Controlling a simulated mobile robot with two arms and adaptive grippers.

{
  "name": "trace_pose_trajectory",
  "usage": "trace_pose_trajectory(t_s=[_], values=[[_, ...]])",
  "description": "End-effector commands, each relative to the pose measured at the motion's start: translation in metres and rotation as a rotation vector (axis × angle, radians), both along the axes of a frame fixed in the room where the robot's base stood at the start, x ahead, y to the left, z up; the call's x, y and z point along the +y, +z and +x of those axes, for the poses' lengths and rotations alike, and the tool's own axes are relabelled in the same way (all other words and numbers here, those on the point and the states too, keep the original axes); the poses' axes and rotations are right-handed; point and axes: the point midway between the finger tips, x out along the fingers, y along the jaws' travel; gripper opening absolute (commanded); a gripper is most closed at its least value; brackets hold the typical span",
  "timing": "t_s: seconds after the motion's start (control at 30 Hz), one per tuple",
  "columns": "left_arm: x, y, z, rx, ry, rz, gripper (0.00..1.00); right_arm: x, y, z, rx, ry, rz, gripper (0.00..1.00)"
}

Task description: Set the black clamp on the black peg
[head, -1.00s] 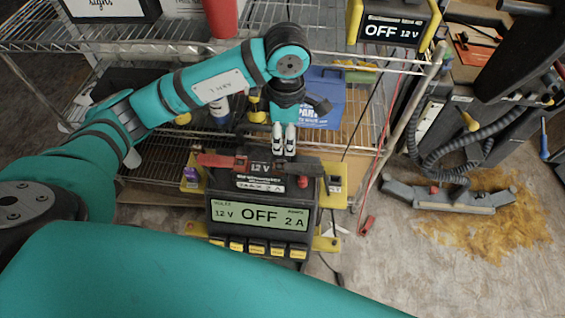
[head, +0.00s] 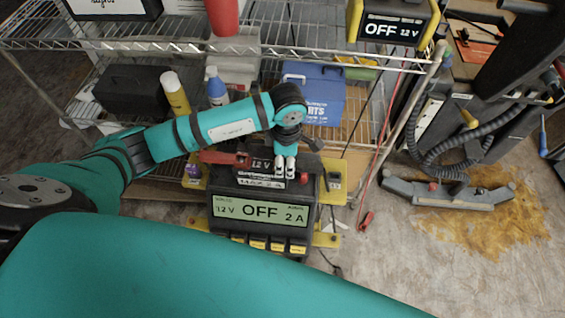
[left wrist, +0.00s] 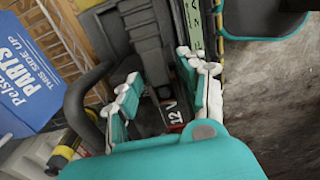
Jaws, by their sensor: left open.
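The black clamp (head: 309,162) lies across the top of the black battery charger (head: 222,231), its right part showing beside my left gripper (head: 285,168). My left gripper is open and low over the charger top, at the clamp. In the left wrist view, the dark clamp (left wrist: 148,50) runs between and beyond the open fingers (left wrist: 162,85); I cannot tell whether they touch it. The red clamp (head: 224,157) lies on the charger's left side. I cannot make out the black peg. My right gripper is not in view.
A wire shelf (head: 150,48) stands behind, with a blue parts box (head: 318,92), a yellow spray can (head: 175,94) and a blue bottle (head: 217,92). A red cable (head: 386,135) hangs at the right. A floor tool (head: 447,194) lies right on open floor.

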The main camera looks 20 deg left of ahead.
Motion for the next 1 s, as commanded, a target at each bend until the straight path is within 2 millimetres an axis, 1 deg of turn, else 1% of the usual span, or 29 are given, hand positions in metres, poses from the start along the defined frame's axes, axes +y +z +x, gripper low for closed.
trace_pose_trajectory(t_s=[0.13,0.17,0.4,0.47,0.5,0.83,1.0], values=[[0.0,0.0,0.0,0.0,0.0,0.0,0.42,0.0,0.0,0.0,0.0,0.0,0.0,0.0],[0.0,0.0,0.0,0.0,0.0,0.0,0.41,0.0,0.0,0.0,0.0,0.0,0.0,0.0],[0.0,0.0,0.0,0.0,0.0,0.0,0.1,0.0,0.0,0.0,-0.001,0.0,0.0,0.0],[0.0,0.0,0.0,0.0,0.0,0.0,0.02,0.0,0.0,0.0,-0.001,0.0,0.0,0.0],[0.0,0.0,0.0,0.0,0.0,0.0,0.0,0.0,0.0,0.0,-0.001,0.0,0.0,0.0],[0.0,0.002,0.001,-0.002,0.0,0.0,0.0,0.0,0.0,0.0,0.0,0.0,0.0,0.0],[0.0,0.013,0.001,-0.005,-0.001,-0.002,0.0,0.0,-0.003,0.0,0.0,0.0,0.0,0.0]])
